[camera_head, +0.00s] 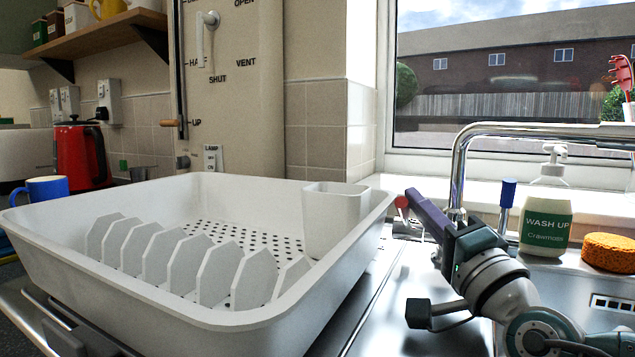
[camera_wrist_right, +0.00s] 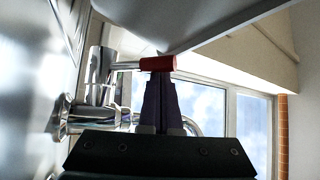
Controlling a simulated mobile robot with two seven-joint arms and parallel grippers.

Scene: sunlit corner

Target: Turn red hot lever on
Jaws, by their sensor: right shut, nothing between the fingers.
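The red hot lever (camera_head: 402,202) shows as a small red cap just right of the white dish rack, partly hidden behind my right gripper. In the right wrist view the red lever (camera_wrist_right: 158,63) is a red cylinder on a thin chrome stem that runs left to the chrome tap body (camera_wrist_right: 100,75). My right gripper (camera_head: 415,203) is shut with nothing held. Its fingertips are at the red cap, and in the right wrist view the closed fingers (camera_wrist_right: 160,85) appear to meet its underside; I cannot tell if they touch. My left gripper is out of view.
The white dish rack (camera_head: 110,297) stands close to the left of the gripper. The chrome spout (camera_head: 540,130) arches behind it. A blue lever (camera_head: 507,192), a wash-up bottle (camera_head: 545,222) and an orange sponge (camera_head: 608,252) are to the right.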

